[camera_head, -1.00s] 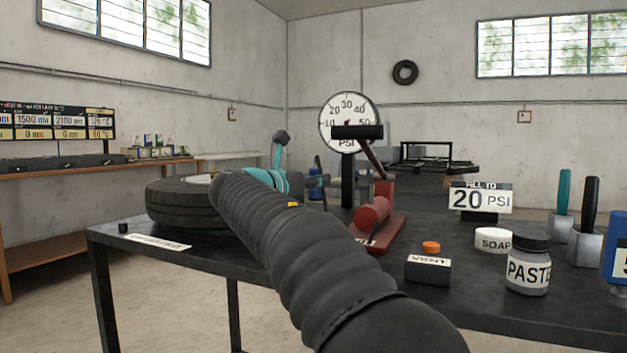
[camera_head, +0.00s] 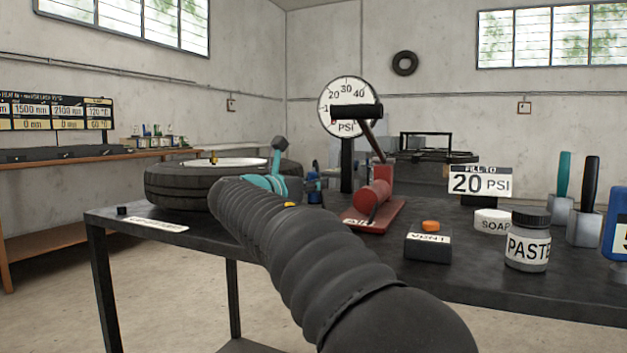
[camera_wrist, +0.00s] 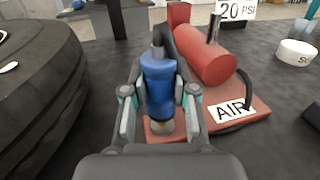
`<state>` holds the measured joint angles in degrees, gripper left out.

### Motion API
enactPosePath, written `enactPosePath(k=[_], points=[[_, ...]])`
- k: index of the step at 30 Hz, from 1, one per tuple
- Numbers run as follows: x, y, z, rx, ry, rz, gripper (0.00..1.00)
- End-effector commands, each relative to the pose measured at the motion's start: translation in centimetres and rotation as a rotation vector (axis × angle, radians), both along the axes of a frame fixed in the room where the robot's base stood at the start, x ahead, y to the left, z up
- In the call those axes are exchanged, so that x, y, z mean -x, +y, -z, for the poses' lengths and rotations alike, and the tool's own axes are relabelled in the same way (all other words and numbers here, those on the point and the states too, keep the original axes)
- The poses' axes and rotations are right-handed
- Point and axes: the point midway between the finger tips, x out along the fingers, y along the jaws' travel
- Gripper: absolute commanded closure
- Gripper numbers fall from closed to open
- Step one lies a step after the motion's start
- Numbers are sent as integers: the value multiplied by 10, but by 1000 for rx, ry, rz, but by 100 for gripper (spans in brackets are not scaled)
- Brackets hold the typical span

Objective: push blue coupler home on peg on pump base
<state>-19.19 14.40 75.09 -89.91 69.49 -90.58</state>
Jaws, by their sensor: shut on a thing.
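My gripper (camera_wrist: 158,98) is shut on the blue coupler (camera_wrist: 158,82), with one finger on each side. The coupler stands roughly upright in the wrist view. Just below its lower end is a small brass-coloured peg piece (camera_wrist: 162,127) over the red pump base (camera_wrist: 255,110). I cannot tell whether the coupler touches or surrounds the peg. In the head view my gripper (camera_head: 285,186) has teal parts, and the blue coupler (camera_head: 314,186) shows partly behind it, left of the pump base (camera_head: 392,222). The peg is hidden there.
The red pump cylinder (camera_wrist: 205,55) and a black hose (camera_wrist: 246,88) are close to the right. A tyre (camera_wrist: 40,100) lies close to the left. A vent box (camera_head: 428,248), soap tin (camera_head: 492,221) and paste jar (camera_head: 528,243) stand further right on the table.

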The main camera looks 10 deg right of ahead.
Motion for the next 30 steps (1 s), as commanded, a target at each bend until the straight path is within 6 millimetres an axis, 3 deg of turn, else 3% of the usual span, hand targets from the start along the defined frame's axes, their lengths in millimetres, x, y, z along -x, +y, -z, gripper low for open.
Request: enactPosePath(k=[30], points=[[0, 0, 10, -1, -2, 0, 100]])
